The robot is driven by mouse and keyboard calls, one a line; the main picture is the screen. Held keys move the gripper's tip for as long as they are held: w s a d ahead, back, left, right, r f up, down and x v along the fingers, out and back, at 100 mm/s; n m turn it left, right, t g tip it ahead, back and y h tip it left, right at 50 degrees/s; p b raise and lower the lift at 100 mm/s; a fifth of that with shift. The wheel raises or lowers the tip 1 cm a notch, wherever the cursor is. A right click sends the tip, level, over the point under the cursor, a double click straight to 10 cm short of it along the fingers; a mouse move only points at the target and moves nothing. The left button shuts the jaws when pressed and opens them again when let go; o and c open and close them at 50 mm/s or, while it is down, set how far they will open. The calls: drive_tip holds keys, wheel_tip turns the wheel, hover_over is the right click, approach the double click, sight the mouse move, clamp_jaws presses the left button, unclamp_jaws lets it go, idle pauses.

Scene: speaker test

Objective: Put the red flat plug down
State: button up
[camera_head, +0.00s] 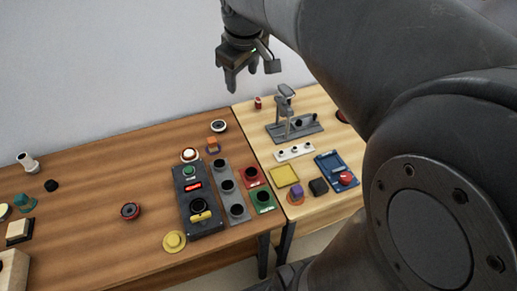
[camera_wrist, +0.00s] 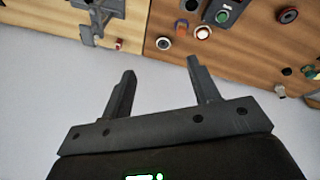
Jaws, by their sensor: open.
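My gripper (camera_head: 243,82) hangs above the back edge of the tables near the wall. In the wrist view my gripper (camera_wrist: 161,68) has its two fingers apart with nothing between them. A small red piece (camera_head: 257,102) stands at the back of the light table, also in the wrist view (camera_wrist: 119,43). I cannot tell which of these is the red flat plug. My gripper touches neither.
A dark control panel (camera_head: 205,217) and grey, red and green socket blocks (camera_head: 262,199) stand on the brown table (camera_head: 85,235). A grey stand (camera_head: 287,118) and a blue box with a red button (camera_head: 333,166) are on the light table. My arm hides the right side.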

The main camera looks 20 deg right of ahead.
drive_tip(key=s+a+f+m+t, duration=0.1)
drive_tip(key=s+f+m, duration=0.2)
drive_tip(key=s, duration=0.6)
drive_tip(key=s+a+f+m, duration=0.2)
drive_tip(key=s+f, duration=0.2)
drive_tip(key=s, duration=0.4)
drive_tip(key=shift+s+m+t+y, duration=0.3)
drive_tip(key=shift+s+m+t, duration=0.1)
